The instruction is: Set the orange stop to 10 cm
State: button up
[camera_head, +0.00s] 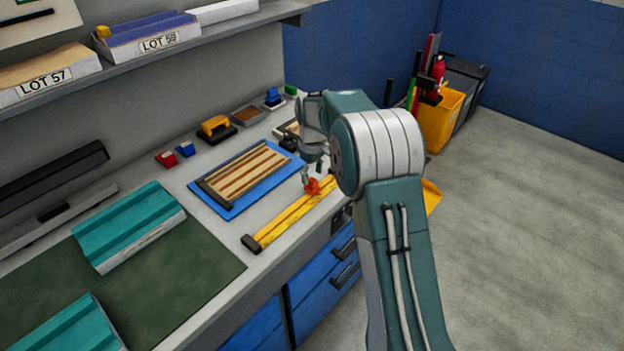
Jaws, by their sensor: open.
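The orange stop (312,186) sits on a yellow ruler rail (284,219) that runs along the front edge of the workbench. A dark block (251,243) caps the rail's near left end. The stop is on the far right part of the visible rail. The scale marks are too small to read. My gripper (307,176) points down just above the orange stop, with its fingers near the stop's top. It is open. I cannot tell whether a finger touches the stop. My arm hides the far end of the rail.
A blue tray (236,211) with wooden strips lies left of the rail. Teal panels (128,226) lie on a green mat (205,268) at the near left. Small red and blue blocks and a yellow-handled tool (214,125) stand behind. A shelf (140,62) overhangs the bench.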

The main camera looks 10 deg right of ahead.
aim_at(255, 236)
jog(key=shift+f, duration=1.25)
grip_shut()
jog(key=shift+a, duration=0.1)
jog(key=s+a, duration=0.4)
jog(key=a, duration=0.1)
jog(key=s+a, duration=0.4)
jog(key=a, duration=0.2)
jog(key=s+a, duration=0.4)
jog(key=a, duration=0.1)
jog(key=shift+s+a+f, duration=0.1)
jog(key=shift+s+a, duration=0.05)
jog(key=shift+a, duration=0.05)
grip_release()
jog(key=shift+a, duration=0.25)
